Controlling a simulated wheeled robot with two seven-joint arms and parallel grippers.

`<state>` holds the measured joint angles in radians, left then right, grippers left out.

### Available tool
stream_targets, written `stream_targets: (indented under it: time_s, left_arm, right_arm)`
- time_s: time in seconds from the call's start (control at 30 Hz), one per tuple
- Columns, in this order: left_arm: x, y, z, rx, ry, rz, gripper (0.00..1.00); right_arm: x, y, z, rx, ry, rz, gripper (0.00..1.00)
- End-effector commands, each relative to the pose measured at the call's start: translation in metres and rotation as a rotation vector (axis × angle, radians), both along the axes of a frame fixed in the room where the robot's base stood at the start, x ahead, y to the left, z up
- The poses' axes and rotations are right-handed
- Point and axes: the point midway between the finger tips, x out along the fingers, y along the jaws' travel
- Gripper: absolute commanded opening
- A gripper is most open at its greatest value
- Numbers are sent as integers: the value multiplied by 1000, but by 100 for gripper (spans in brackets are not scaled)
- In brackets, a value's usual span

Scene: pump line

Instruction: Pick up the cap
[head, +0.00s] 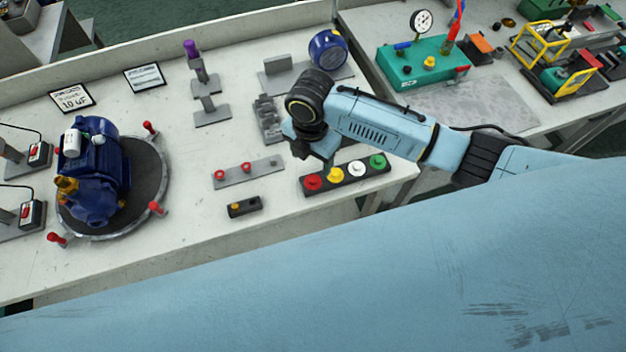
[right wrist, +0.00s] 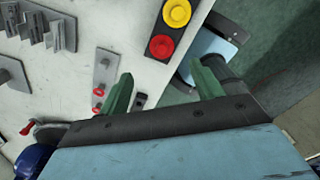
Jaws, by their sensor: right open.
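Which piece is the cap is not certain. Round caps in red (head: 313,182), yellow (head: 335,174), white and green (head: 377,161) sit in a row on a dark strip (head: 346,182) at the bench's front edge. In the right wrist view the red cap (right wrist: 161,46) and yellow cap (right wrist: 177,12) lie beyond the fingers. My right gripper (head: 312,150) is above the bench, just behind the strip's left end. Its green fingers (right wrist: 164,85) are apart with nothing between them. My left gripper is not in view.
A grey plate with red knobs (head: 247,173) and a small black box (head: 244,207) lie left of the strip. A blue pump (head: 98,175) stands on a round turntable at left. Grey brackets and a blue round part (head: 328,50) stand behind.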

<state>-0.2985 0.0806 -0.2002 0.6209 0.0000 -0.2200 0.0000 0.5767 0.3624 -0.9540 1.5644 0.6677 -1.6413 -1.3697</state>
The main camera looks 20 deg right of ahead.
Motion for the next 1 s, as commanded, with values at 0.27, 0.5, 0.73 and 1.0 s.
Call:
stream_targets:
  time_s: [0.27,0.5,0.73,1.0]
  left_arm:
    - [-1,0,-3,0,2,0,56]
    - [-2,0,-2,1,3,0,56]
    - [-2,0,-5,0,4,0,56]
    - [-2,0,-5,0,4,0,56]
  right_arm:
    - [0,0,-32,0,-1,-1,66]
    - [-5,-2,-62,0,1,-3,66]
    - [-4,-2,-83,1,-3,-2,66]
    - [-4,-2,-84,1,-3,-2,59]
